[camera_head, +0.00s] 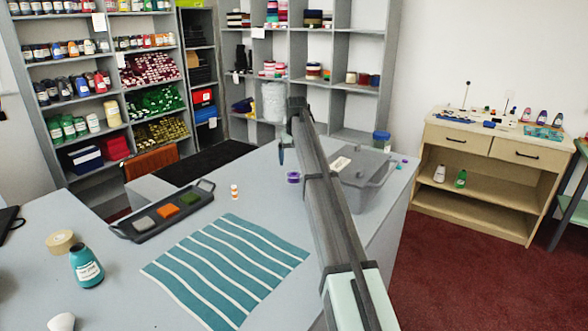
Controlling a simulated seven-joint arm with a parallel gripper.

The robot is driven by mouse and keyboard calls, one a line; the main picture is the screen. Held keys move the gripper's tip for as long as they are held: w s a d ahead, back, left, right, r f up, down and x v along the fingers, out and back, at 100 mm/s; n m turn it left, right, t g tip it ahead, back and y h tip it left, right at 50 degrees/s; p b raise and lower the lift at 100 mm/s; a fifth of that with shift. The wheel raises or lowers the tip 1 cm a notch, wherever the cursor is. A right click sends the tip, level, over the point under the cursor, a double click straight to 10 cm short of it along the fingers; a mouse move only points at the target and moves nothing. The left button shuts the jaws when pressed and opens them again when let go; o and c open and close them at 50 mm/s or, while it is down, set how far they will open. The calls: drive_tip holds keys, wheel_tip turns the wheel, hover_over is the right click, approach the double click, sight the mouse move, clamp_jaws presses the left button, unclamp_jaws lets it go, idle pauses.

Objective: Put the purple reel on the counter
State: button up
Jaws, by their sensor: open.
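A small purple reel (293,177) sits on the grey counter (245,195), just left of my arm and close to the grey lidded bin. My gripper (281,158) hangs down from the far end of my arm, in the picture just above and slightly left of the reel. It is small here and partly hidden by my arm; it is open, with nothing seen in it. I cannot tell its height above the counter.
A grey lidded bin (362,178) stands right of my arm, with small purple and teal pieces (402,164) beside it.

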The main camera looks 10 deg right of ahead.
sight(295, 177)
drive_tip(key=shift+s+r, duration=0.2)
drive_tip(key=shift+r, duration=1.1)
drive_tip(key=shift+s+r, duration=0.2)
drive_tip(key=shift+r, duration=1.1)
